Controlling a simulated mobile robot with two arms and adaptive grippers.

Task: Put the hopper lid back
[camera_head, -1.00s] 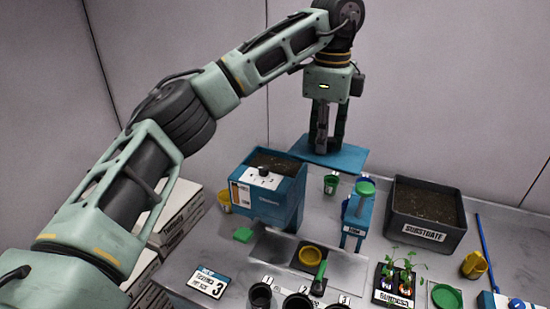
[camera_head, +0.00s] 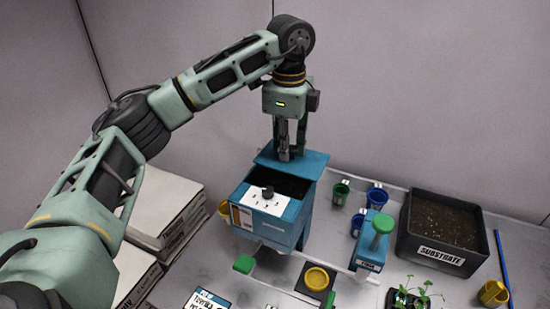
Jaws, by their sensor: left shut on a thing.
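The blue hopper (camera_head: 284,232) stands on the bench with its open top showing dark substrate. A white dial plate with a black knob is on its front. My left gripper (camera_head: 284,158) points down and is shut on the flat blue hopper lid (camera_head: 312,163). The lid is over the rear part of the hopper's opening, and the front part is uncovered. I cannot tell whether the lid touches the hopper rim. My right gripper is not in view.
A dark substrate crate (camera_head: 458,265) stands at the right. A blue device with a green top (camera_head: 370,254) and green and blue cups (camera_head: 340,192) are beside the hopper. White stacked boxes (camera_head: 160,240) are at the left.

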